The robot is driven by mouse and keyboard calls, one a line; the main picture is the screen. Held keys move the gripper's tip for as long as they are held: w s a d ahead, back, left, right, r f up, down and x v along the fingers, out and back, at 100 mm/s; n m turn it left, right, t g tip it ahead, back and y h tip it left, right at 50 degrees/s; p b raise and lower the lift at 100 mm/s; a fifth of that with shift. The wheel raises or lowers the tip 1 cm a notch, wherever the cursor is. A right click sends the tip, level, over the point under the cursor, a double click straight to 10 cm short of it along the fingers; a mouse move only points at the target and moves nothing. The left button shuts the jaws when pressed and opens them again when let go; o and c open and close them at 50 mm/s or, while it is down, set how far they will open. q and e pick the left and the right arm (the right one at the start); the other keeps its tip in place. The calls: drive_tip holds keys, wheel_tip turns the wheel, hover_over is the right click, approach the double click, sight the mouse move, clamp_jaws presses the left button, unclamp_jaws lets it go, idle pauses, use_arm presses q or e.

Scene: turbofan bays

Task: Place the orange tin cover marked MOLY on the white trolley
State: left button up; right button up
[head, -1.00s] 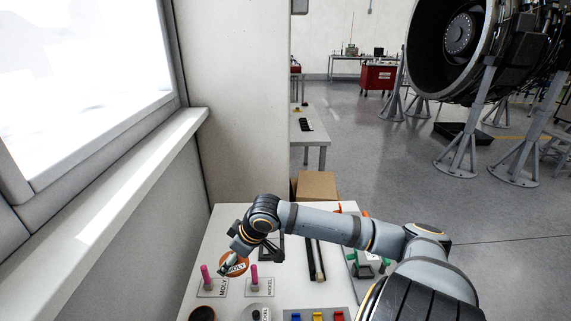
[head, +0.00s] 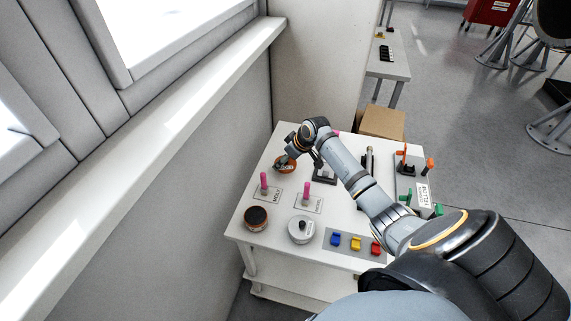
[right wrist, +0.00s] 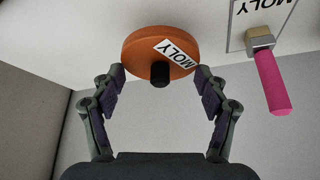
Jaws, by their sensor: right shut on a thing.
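The orange tin cover marked MOLY (head: 286,168) is a round disc with a black knob and a white label. It also shows large in the right wrist view (right wrist: 145,45). My right gripper (right wrist: 160,72) is shut on it, one finger at each side of the rim. The cover is over the far left part of the white trolley (head: 340,213), beyond the pink-handled brushes. I cannot tell whether it touches the top. My left gripper is not in view.
Near the cover stand pink-handled brushes on labels, one marked MOLY (head: 264,181). An open orange-rimmed tin (head: 256,217) and a grey lidded tin (head: 301,229) stand at the front left. Blue, yellow and red pieces lie on a grey plate (head: 325,241). A wall runs along the left.

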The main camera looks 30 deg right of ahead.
sight(288, 163)
drive_tip(key=shift+w+f, duration=0.15)
drive_tip(key=shift+f, duration=0.1)
wheel_tip(288, 163, down, 2)
drive_tip(key=shift+f+p, duration=0.2)
drive_tip(key=shift+p, duration=0.4)
drive_tip(key=shift+f, duration=0.3)
drive_tip(key=shift+d, duration=0.1)
drive_tip(key=shift+f, duration=0.1)
drive_tip(key=shift+f, duration=0.15)
drive_tip(key=o, duration=1.1)
drive_tip(key=shift+o, duration=0.2)
